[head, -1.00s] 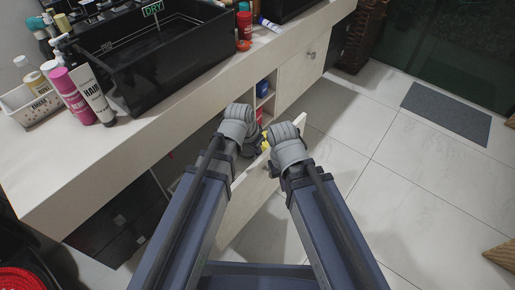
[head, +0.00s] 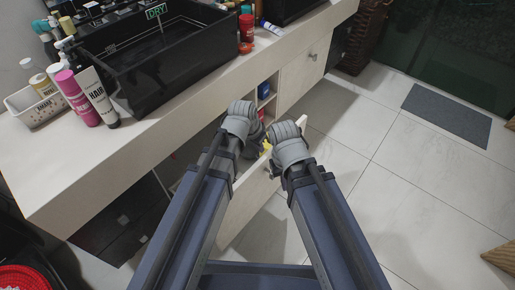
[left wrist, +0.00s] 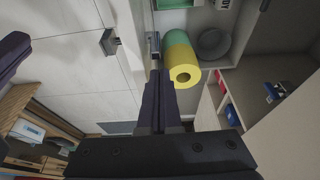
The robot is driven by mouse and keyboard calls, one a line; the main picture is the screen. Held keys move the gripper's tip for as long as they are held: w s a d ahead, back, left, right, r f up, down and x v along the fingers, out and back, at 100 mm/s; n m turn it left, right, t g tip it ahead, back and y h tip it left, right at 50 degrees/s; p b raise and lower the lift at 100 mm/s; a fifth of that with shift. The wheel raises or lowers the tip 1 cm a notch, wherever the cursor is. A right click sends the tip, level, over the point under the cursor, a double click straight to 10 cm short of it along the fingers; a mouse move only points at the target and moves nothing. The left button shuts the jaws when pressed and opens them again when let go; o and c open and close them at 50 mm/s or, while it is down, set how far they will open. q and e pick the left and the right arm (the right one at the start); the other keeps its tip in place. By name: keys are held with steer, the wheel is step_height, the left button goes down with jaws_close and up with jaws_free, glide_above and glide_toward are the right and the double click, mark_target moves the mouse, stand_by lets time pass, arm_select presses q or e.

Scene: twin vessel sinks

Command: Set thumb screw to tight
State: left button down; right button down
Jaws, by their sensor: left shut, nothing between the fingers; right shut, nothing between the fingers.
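I cannot make out a thumb screw for certain in either view. In the left wrist view my left gripper (left wrist: 158,78) is shut and empty, its tips in front of a yellow and green roll (left wrist: 183,72). A small metal piece (left wrist: 153,44) stands just beyond the tips, partly hidden; I cannot tell what it is. In the head view my left gripper (head: 257,136) and right gripper (head: 268,165) are close together over the open cabinet, their fingers mostly hidden by the wrists. My right gripper is shut and empty.
An open cabinet door (head: 240,212) stands under the pale counter (head: 190,108). A black basin (head: 165,62) and several bottles stand on the counter. Shelves (left wrist: 212,100) lie right of my left gripper.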

arm_select(q)
steer(key=s+p+v, duration=0.1)
steer(key=p+v, duration=0.6)
steer(key=v, duration=0.1)
steer(key=shift+a+p, duration=0.4)
steer(key=shift+r, duration=0.1)
steer(key=s+r+n+g+y+p, duration=0.1)
steer(key=s+r+p, duration=0.4)
steer(key=r+p, duration=0.4)
steer(key=s+r+n+g+y+p, duration=0.2)
steer(key=s+r+p, duration=0.3)
steer(key=r+p, duration=0.4)
steer(key=shift+a+y+p, duration=0.2)
steer(key=shift+y+p, duration=0.1)
steer(key=shift+p, duration=0.15)
stand_by(1.5)
